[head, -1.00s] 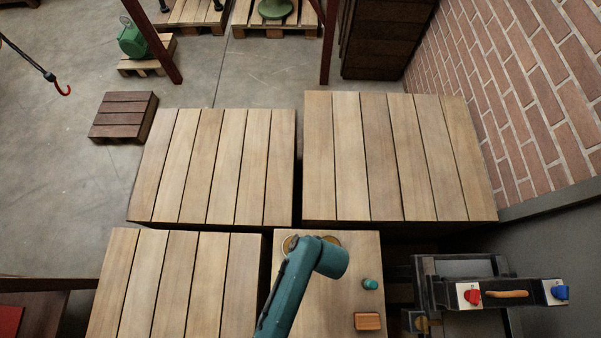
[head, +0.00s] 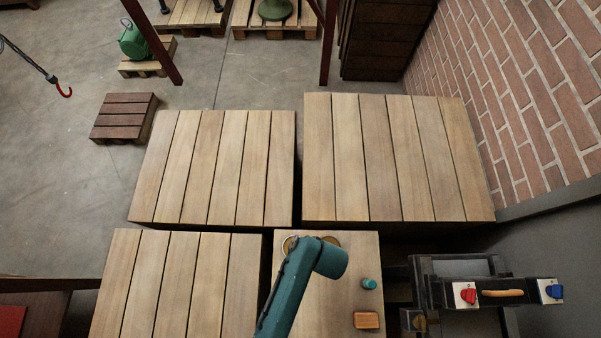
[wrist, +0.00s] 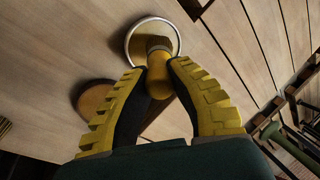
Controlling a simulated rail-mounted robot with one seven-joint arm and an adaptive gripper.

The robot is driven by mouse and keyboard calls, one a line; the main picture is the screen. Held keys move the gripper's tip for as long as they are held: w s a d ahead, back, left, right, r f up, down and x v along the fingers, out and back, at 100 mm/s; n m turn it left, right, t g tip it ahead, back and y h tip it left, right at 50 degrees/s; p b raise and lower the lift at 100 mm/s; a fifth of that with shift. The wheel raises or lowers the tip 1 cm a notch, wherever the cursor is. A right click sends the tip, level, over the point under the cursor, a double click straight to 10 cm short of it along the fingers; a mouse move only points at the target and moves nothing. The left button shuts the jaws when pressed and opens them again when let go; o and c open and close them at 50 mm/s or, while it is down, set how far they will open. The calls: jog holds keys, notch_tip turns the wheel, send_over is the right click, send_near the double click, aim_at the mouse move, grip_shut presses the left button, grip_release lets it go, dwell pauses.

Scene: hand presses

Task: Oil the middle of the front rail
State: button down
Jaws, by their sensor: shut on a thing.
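In the wrist view my gripper (wrist: 158,78), with two yellow ribbed fingers, is shut on a brass-coloured thing (wrist: 158,48), probably the oiler. It has a narrow neck between the fingertips and a wide round part with a pale rim beyond them. It is over or on the wooden bench top; I cannot tell whether it touches. In the head view my teal arm hides the gripper, and only brass edges (head: 331,240) show beside it. The press frame (head: 455,268) stands at the right. I cannot clearly tell which of its dark bars is the front rail.
A round brown thing (wrist: 94,98) lies beside the held one. A teal knob-like thing (head: 369,284) and a small wooden block (head: 367,320) are on the small bench (head: 345,285). The press carries red (head: 466,295) and blue (head: 551,291) knobs. The large slatted tops (head: 390,160) are bare.

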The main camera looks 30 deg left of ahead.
jog(key=shift+w+r+p, duration=0.15)
jog(key=shift+r+p, duration=3)
jog(key=shift+r, duration=0.05)
jog(key=shift+f, duration=0.15)
